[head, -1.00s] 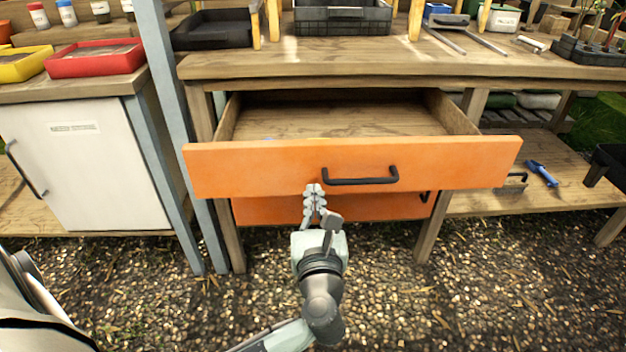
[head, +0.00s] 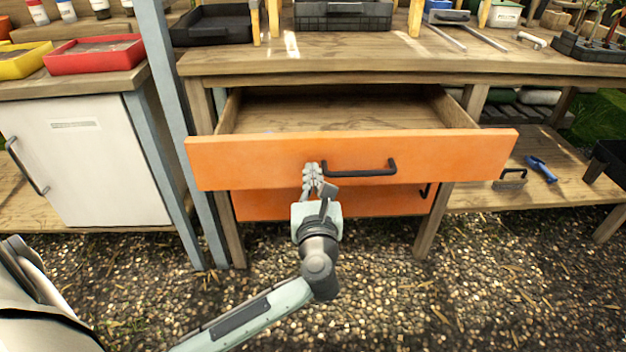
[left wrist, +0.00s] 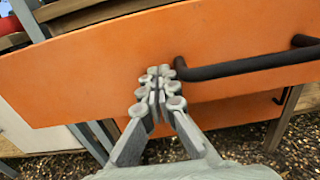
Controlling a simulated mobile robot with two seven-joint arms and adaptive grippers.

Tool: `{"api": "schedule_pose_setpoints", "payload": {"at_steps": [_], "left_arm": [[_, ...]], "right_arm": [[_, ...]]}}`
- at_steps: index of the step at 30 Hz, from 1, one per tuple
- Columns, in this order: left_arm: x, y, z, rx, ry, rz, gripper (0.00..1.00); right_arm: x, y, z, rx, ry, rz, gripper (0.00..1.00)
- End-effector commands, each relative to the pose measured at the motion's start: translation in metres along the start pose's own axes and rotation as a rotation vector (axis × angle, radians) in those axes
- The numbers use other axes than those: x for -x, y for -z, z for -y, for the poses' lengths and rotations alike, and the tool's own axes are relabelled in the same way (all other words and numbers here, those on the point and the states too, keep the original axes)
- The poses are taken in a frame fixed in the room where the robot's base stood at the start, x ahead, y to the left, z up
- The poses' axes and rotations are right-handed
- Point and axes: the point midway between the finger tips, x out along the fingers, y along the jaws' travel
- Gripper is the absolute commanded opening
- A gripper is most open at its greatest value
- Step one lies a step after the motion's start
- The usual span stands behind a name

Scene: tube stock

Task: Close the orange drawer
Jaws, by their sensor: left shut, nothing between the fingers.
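The upper orange drawer (head: 250,165) is pulled out from under the wooden workbench, and its open top shows a wooden inside. Its black bar handle (head: 360,170) is on the middle of the front. My left gripper (head: 312,168) is shut and empty, with its fingertips at the drawer front just left of the handle. In the left wrist view the fingertips (left wrist: 158,75) lie over the orange front beside the handle's left end (left wrist: 182,70). I cannot tell whether they touch it. My right gripper is not in view.
A second orange drawer front (head: 270,206) sits below, set further back. The bench top (head: 400,65) holds black trays and tools. A white cabinet (head: 85,170) and a grey post (head: 165,130) stand at the left. The gravel floor in front is clear.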

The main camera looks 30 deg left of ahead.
Motion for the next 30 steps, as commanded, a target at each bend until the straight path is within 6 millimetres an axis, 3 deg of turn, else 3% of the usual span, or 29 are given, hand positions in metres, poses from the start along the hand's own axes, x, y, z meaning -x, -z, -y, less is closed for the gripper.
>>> {"api": "schedule_pose_setpoints", "payload": {"at_steps": [5, 21, 30], "left_arm": [[-0.037, -0.001, 0.0, 0.002, -0.004, 0.002, 0.0], [-0.182, 0.001, 0.0, 0.003, -0.002, 0.0, 0.0], [-0.234, 0.001, 0.0, 0.002, -0.001, 0.0, 0.0]], "right_arm": [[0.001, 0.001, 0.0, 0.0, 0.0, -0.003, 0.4], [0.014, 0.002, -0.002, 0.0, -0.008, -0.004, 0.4], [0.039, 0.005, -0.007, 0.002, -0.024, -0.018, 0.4]]}}
